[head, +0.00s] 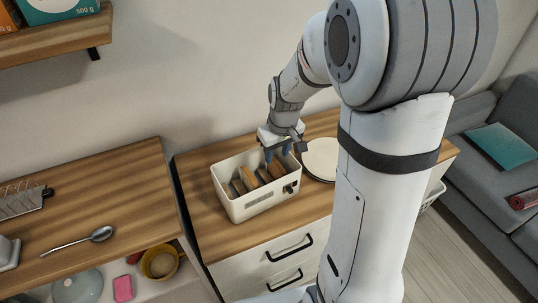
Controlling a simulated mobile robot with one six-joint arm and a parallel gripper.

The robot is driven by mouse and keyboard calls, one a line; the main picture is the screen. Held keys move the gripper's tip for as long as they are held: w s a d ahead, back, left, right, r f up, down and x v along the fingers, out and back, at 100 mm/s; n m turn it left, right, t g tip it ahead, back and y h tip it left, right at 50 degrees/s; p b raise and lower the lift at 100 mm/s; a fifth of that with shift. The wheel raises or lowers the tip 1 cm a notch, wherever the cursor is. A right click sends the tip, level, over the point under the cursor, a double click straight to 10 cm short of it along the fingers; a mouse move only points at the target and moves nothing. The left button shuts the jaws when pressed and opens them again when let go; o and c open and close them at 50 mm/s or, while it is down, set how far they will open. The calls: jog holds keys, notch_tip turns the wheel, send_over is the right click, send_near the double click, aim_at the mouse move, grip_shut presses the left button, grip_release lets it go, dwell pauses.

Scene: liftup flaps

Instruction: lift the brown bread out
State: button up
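A cream, box-shaped toaster (262,204) stands on the wooden top of the drawer cabinet. Several slices of bread stand side by side in its open top, in shades of brown. A brown slice (249,179) is near the middle, and another slice (276,168) is towards the right. Which one is the brown bread of the task is hard to tell at this size. My gripper (278,154) points down over the back right part of the toaster, close above the right-hand slices. Its bluish fingertips look apart, with nothing visible held between them. Contact with the bread cannot be made out.
A round white plate (321,158) lies right of the toaster, partly behind my arm. On the left counter are a spoon (82,240) and a wire rack (22,202). A gap separates the counters. A wooden shelf (50,42) hangs at upper left.

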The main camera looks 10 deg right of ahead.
aim_at(277, 162)
jog(key=f, duration=0.2)
jog(key=w+f, duration=0.1)
jog(key=f, duration=0.2)
jog(key=w+f, duration=0.1)
jog(key=f, duration=0.2)
jog(key=shift+d+f+p, duration=0.1)
jog(key=shift+d+p, duration=0.05)
jog(key=shift+p, duration=0.25)
grip_shut()
